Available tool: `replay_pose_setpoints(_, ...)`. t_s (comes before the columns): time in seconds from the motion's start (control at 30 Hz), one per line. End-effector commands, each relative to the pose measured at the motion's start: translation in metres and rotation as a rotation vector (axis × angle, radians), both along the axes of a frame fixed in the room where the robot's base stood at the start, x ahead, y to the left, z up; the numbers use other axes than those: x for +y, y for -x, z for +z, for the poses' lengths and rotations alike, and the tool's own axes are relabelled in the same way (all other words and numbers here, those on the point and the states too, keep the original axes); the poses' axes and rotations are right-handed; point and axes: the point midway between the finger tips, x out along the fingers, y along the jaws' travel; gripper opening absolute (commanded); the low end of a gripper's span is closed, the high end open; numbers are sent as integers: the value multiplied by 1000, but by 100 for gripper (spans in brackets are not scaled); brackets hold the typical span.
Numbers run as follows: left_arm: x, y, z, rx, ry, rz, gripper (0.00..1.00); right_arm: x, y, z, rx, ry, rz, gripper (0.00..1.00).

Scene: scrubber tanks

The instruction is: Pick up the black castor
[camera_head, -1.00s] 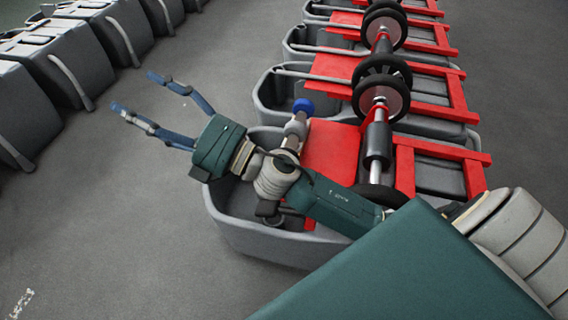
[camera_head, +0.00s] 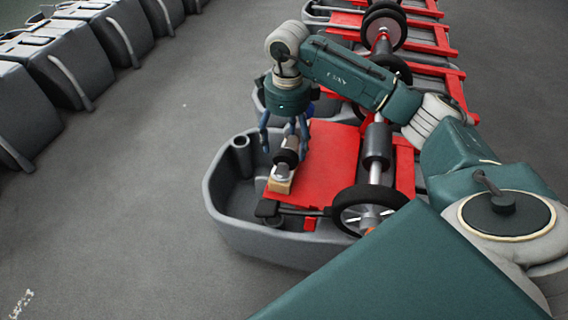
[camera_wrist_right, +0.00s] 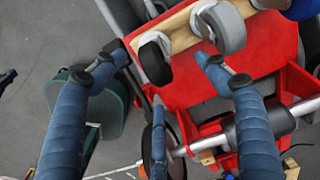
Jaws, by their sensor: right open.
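The black castor (camera_head: 287,157) sits on a wooden board (camera_head: 280,185) above the red plate of the nearest machine. In the right wrist view the black castor (camera_wrist_right: 155,60) is near one end of the board (camera_wrist_right: 183,34), beside a grey castor (camera_wrist_right: 228,28). My right gripper (camera_head: 285,150) points down over the board with its blue fingers apart, on either side of the black castor. In the right wrist view the open fingertips (camera_wrist_right: 160,62) flank it; contact cannot be told.
The grey tub (camera_head: 245,238) and red frame (camera_head: 330,165) of the nearest machine surround the board. A blue wheel (camera_wrist_right: 302,8) is beyond the grey castor. A black roller (camera_head: 377,147) and large wheel (camera_head: 362,207) stand right.

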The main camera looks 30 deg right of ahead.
Motion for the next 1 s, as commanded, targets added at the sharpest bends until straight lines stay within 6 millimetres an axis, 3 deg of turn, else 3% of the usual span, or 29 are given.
replay_pose_setpoints(0.2, 0, -1, 17, -12, 1, 2, 0, 0, 1, -37, 7, 2, -1, 73)
replay_pose_setpoints(0.47, 1, 0, 31, -17, 1, 3, 0, 2, 1, -59, 4, 0, 1, 73)
replay_pose_setpoints(0.7, 2, 3, 54, -31, 1, 5, 0, 8, 0, -94, 5, 0, 0, 73)
replay_pose_setpoints(1.0, 3, 5, 64, -32, 1, 6, 0, 8, -1, -106, 2, 1, 1, 73)
